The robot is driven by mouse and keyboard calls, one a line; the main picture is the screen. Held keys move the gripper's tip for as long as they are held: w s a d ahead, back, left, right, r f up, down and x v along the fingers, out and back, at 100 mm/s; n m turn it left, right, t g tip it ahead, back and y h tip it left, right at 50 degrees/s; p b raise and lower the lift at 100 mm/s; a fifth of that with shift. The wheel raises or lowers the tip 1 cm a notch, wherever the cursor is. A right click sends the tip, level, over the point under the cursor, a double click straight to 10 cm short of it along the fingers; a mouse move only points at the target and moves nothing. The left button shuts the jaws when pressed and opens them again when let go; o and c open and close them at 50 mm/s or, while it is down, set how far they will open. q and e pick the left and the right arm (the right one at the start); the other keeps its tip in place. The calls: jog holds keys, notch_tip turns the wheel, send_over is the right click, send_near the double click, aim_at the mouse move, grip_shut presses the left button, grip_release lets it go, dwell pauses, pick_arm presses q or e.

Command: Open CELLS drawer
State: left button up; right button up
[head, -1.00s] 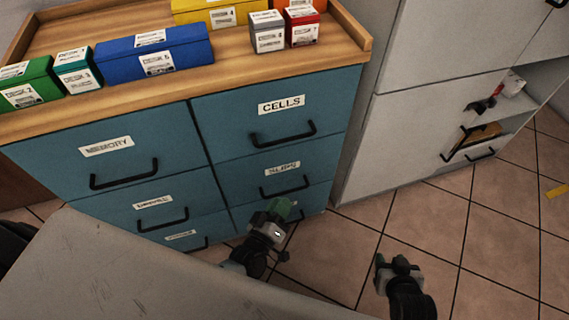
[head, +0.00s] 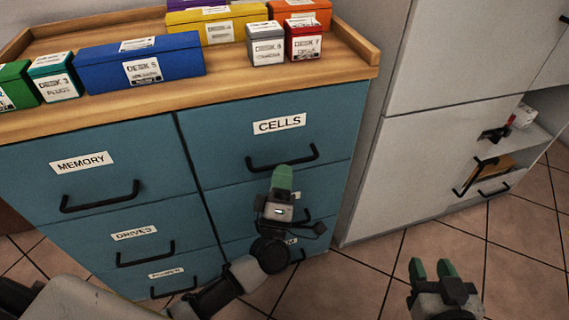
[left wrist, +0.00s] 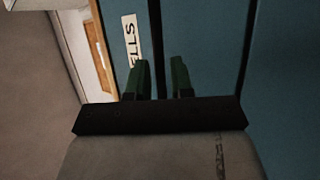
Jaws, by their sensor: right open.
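The CELLS drawer (head: 225,140) is the teal top-right drawer of the cabinet and looks shut. Its white CELLS label (head: 279,124) sits above a black bar handle (head: 262,168). My left gripper (head: 282,176) has green fingertips at the handle's middle, just below the bar in the head view. In the left wrist view its two fingers (left wrist: 161,80) are apart, with a dark bar, likely the handle, lined up between them; contact cannot be told. The label shows there too (left wrist: 132,42). My right gripper (head: 432,270) is open and empty, low over the floor at right.
Boxes, including a blue one (head: 140,65) and a red one (head: 303,40), stand on the wooden cabinet top (head: 345,68). The MEMORY drawer (head: 85,160) is to the left, with more drawers below. A pale cabinet (head: 430,150) with an open shelf stands right. Tiled floor is free in front.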

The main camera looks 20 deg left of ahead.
pick_arm(q)
jog(key=shift+x, duration=1.45)
jog(key=shift+c, duration=0.5)
grip_shut()
jog(key=shift+s+d, duration=0.1)
